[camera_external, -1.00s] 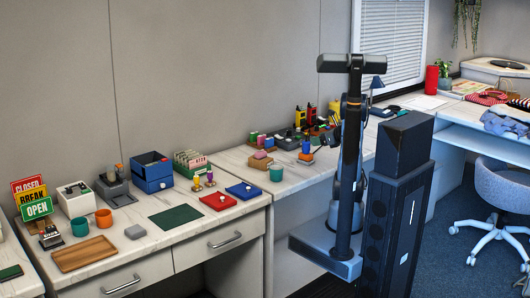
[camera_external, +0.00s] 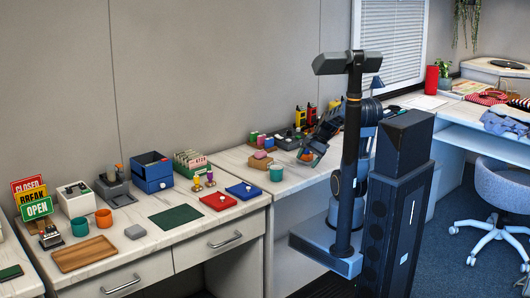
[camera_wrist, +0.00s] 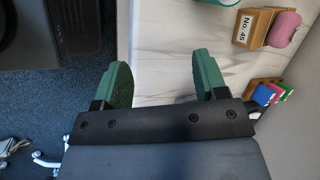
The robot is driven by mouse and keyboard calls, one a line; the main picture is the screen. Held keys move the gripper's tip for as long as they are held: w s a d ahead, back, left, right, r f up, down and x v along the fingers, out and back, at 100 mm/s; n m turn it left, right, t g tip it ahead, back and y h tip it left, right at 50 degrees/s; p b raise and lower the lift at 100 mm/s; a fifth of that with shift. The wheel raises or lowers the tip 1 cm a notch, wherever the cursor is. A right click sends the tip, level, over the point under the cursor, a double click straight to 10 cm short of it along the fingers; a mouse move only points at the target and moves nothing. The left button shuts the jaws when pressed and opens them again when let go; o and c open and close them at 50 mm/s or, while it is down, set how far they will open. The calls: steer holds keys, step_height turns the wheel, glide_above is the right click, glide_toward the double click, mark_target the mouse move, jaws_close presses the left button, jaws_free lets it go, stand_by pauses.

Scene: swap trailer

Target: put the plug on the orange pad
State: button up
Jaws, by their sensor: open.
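My gripper (camera_wrist: 158,82) is open in the wrist view, with its two green fingers spread and nothing between them. One finger is over the floor side and the other over the pale counter. In the external view, my gripper (camera_external: 318,158) is at the near part of the right counter, beside a small orange thing (camera_external: 306,155) that it partly covers. Whether this is the orange pad is too small to tell. I cannot make out the plug for certain in either view.
A wooden holder (camera_wrist: 252,26) marked "No. 45" with a pink piece (camera_wrist: 284,29) stands on the counter. A teal cup (camera_external: 276,173) stands left of my gripper. The marble counter (camera_wrist: 170,30) around the fingers is bare.

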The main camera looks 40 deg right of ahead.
steer(key=n, duration=0.1)
steer(key=a+n+h, duration=0.1)
steer(key=n, duration=0.2)
steer(key=shift+s+a+f+n+g, duration=0.1)
steer(key=shift+s+a+n+g, duration=0.1)
steer(key=shift+a+n+g, duration=0.15)
steer(key=n, duration=0.1)
steer(key=n+h, duration=0.1)
steer(key=n, duration=0.1)
steer(key=shift+a, duration=0.4)
steer(key=shift+a+n+h, duration=0.3)
steer(key=shift+n+h, duration=0.3)
steer(key=shift+n, duration=0.65)
steer(key=n, duration=0.2)
steer(key=n+h, duration=0.1)
steer(key=shift+w+a+r, duration=0.15)
steer(key=shift+a+r, duration=0.2)
steer(key=shift+r, duration=0.05)
steer(key=shift+r, duration=0.1)
steer(key=w+p+v, duration=0.2)
steer(key=p+v, duration=0.5)
steer(key=v, duration=0.1)
steer(key=w+a+r+p+v, duration=0.1)
steer(key=p+v, duration=0.7)
steer(key=shift+w+t, duration=0.35)
steer(key=shift+t, duration=0.1)
